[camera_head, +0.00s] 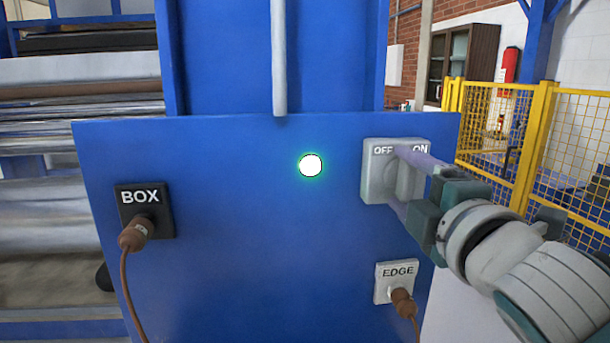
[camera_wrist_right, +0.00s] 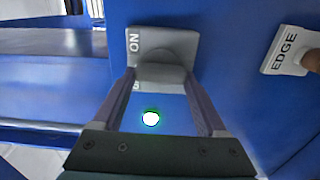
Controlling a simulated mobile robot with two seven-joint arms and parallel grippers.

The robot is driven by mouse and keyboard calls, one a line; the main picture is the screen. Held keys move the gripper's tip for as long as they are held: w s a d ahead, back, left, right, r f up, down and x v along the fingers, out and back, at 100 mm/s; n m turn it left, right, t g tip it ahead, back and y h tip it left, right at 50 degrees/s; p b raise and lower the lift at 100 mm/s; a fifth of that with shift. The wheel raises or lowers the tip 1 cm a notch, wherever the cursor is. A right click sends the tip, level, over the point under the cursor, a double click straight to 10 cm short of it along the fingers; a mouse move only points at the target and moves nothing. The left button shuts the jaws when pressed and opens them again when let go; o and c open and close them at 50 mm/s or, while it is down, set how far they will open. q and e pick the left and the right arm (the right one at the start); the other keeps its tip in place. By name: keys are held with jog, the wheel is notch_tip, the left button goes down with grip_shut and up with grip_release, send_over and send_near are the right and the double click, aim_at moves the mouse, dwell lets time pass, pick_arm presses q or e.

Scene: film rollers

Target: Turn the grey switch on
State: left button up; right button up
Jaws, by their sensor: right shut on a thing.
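The grey switch (camera_head: 374,182) is on the right part of the blue panel, with OFF at its upper left and ON at its upper right. It also shows in the wrist view (camera_wrist_right: 185,45), turned sideways. My right gripper (camera_head: 404,178) reaches in from the right. Its two purple-grey fingers are shut on the switch's grey knob (camera_wrist_right: 165,73), one on each side. The fingers partly cover the knob and plate, so I cannot tell exactly which label the knob points to. My left gripper is not in view.
A white light with a green glow (camera_head: 311,165) shines mid-panel. A black BOX socket (camera_head: 162,215) and a white EDGE socket (camera_head: 384,272) hold brown plugs with cables. Metal rollers (camera_head: 75,112) are at left and a yellow fence (camera_head: 545,130) at right.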

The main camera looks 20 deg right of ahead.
jog(key=m, duration=0.1)
jog(key=m+p, duration=0.1)
jog(key=m, duration=0.3)
jog(key=shift+r, duration=0.25)
jog(key=shift+d+m+p, duration=0.15)
jog(key=shift+m+p, duration=0.4)
jog(key=shift+m, duration=1.25)
jog(key=o, duration=1.3)
jog(key=shift+s, duration=0.1)
jog(key=shift+s, duration=0.2)
jog(key=b+v, duration=0.1)
jog(key=v, duration=0.8)
jog(key=shift+s+a+b, duration=0.15)
jog(key=shift+a+b, duration=0.05)
jog(key=shift+b, duration=0.2)
